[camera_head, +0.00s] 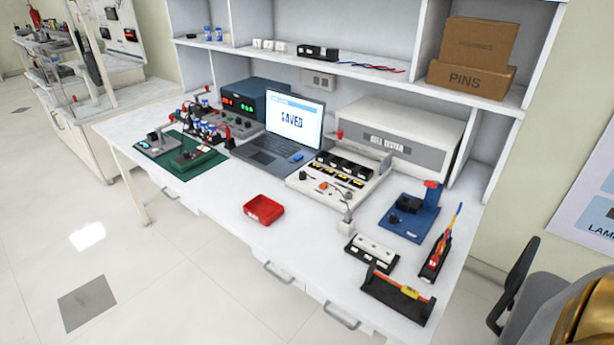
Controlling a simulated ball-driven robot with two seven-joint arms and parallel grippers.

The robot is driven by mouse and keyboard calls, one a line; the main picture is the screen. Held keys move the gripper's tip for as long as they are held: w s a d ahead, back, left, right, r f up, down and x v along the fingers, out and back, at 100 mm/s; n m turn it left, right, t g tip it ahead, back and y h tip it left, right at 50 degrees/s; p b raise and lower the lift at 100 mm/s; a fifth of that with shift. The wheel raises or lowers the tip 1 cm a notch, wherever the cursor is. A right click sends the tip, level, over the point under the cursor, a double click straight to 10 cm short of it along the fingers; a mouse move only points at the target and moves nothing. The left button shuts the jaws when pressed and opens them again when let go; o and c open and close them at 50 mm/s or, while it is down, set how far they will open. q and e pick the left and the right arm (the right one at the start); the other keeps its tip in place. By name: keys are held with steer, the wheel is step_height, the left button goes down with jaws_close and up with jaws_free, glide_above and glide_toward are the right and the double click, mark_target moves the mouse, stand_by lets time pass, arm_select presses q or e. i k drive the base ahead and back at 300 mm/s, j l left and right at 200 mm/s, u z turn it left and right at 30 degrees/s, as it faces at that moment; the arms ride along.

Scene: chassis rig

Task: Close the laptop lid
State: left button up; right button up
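The laptop (265,152) stands open on the white workbench, towards the back left of the middle. Its lid (294,119) is raised and leans slightly back, with the lit screen reading "SAVED". The dark keyboard base lies flat in front of the lid. A small blue object (296,157) lies at the right part of the base; I cannot tell whether it is on the base or beside it. Neither of my grippers is in view.
A green mat (198,166) with equipment lies left of the laptop. A tray of parts (333,192) is close on its right, with a cell tester (408,143) behind. The bench's front left is mostly clear. A shelf (400,82) overhangs the back.

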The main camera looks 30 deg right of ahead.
mark_target(297, 118)
steer(key=i+j+z, duration=0.3)
steer(key=i+j, duration=0.15)
steer(key=i, duration=0.3)
steer(key=i+j+z, duration=0.25)
steer(key=i+j, duration=0.35)
steer(key=i, duration=0.05)
